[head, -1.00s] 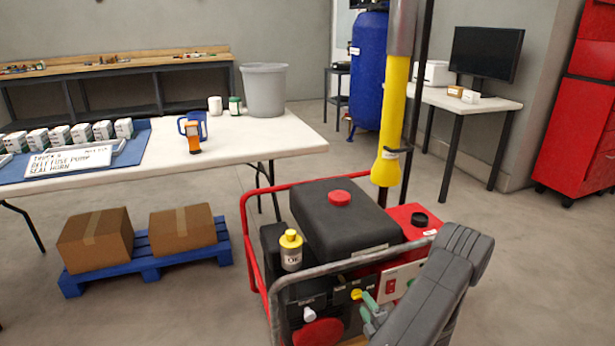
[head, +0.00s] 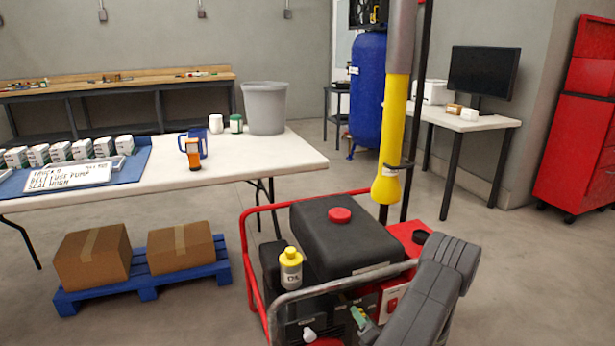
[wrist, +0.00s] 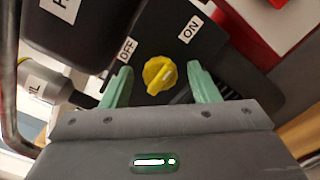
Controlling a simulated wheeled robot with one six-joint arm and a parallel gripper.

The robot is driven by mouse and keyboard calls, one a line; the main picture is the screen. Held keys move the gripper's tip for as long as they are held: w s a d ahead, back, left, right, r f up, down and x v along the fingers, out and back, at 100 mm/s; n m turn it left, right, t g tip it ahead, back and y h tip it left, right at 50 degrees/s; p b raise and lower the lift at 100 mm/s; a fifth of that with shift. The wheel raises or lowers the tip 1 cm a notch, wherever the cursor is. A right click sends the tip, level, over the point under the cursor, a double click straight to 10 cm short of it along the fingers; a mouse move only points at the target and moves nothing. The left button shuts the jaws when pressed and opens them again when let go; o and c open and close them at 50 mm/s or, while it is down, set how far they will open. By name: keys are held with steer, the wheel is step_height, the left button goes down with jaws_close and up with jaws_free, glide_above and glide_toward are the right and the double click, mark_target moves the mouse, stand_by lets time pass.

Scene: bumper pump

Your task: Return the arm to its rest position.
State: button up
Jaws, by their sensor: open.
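My arm (head: 425,300) reaches down in front of the generator at the lower right of the head view. In the wrist view my gripper (wrist: 158,85) is open, its two green fingers apart. A yellow knob (wrist: 160,74) shows between and beyond the fingertips, on a dark panel with an OFF label (wrist: 127,49) on its left and an ON label (wrist: 190,30) on its right. No finger visibly touches the knob. In the head view the gripper (head: 360,322) is partly hidden behind my arm, near the generator's front panel.
The generator's black tank (head: 345,240) and metal frame bar (head: 335,285) stand close by my arm. A yellow-capped oil bottle (head: 291,268) is on its left. A white table (head: 240,160) stands behind. Floor on the right is clear.

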steer(key=shift+a+r+n+p, duration=0.1)
steer(key=shift+n+p, duration=0.5)
steer(key=shift+n, duration=4.1)
steer(key=shift+s+a, duration=0.15)
